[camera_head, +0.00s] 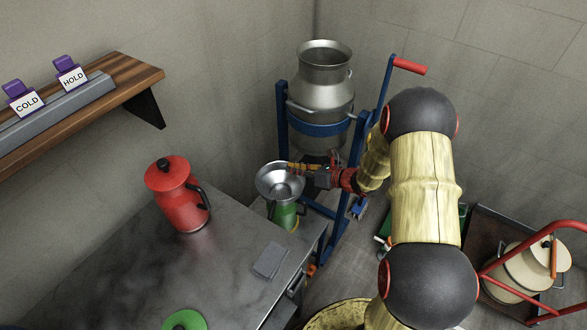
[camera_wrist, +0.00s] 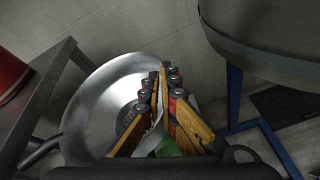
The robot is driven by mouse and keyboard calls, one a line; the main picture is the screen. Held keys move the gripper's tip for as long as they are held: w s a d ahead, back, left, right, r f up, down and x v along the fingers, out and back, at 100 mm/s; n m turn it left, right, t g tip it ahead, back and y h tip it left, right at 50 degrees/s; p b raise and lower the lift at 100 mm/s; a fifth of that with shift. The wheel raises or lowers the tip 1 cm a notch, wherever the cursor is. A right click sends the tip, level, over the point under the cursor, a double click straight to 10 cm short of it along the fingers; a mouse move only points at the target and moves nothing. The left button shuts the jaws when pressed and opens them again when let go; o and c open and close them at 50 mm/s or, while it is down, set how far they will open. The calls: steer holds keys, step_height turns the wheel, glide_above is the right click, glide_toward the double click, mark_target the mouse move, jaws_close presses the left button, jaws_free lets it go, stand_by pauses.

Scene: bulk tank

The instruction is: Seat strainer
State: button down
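The strainer (camera_head: 272,188) is a wide silver metal bowl at the centre of the head view, just beyond the table's right edge. It fills the left middle of the wrist view (camera_wrist: 92,108), with a dark perforated patch at its bottom. My gripper (camera_head: 294,168) reaches it from the right; its orange fingers (camera_wrist: 160,72) close together at the strainer's near side and appear to pinch its rim or tab. A green can (camera_head: 285,217) stands below the strainer, its mouth hidden by the bowl. I cannot tell whether strainer and can touch.
A large steel milk can (camera_head: 325,88) sits in a blue tipping frame (camera_head: 282,115) behind my gripper. A cream pot (camera_head: 530,262) stands right.

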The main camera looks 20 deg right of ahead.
steer(key=c, duration=2.6)
jaws_free()
steer(key=o, duration=0.6)
steer(key=shift+o, duration=0.2)
steer(key=shift+s, duration=0.1)
steer(key=v, duration=1.2)
